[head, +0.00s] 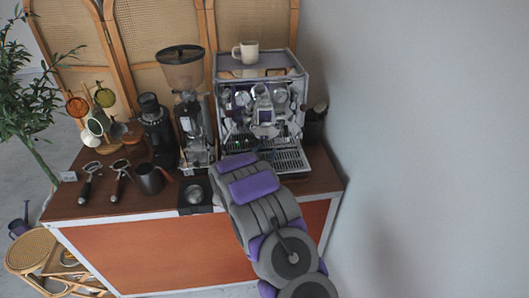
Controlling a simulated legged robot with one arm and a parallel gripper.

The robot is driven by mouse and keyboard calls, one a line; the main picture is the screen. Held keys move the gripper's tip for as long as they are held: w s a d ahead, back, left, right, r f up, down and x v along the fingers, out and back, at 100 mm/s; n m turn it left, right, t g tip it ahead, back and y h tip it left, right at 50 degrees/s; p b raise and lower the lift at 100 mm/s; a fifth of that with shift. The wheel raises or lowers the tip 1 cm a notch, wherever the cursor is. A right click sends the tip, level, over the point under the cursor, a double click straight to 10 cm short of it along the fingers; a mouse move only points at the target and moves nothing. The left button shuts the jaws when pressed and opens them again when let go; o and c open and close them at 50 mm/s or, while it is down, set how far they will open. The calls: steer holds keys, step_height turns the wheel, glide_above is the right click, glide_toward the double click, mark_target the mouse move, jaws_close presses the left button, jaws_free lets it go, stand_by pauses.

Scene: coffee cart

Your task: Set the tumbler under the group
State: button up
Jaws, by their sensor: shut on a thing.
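The espresso machine (262,100) stands at the back right of the cart, with its group (264,114) at the front centre above the slatted drip tray (290,160). My arm reaches up from the lower right to the machine's left front. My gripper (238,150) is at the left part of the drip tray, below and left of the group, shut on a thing. My own arm hides most of the fingers. The tumbler is hard to make out there; only a small dark, glassy patch shows just beyond the arm's end.
A grinder (187,100) stands close left of my gripper, with a small black scale (195,194) in front. A dark pitcher (150,179) and portafilters (120,178) are further left. The wall is close on the right.

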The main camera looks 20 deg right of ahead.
steer(key=o, duration=1.2)
steer(key=shift+a, duration=0.1)
steer(key=p+v, duration=0.1)
steer(key=v, duration=1.6)
steer(key=shift+s+a+p, duration=0.1)
steer(key=shift+a+p, duration=0.1)
steer(key=shift+p, duration=0.2)
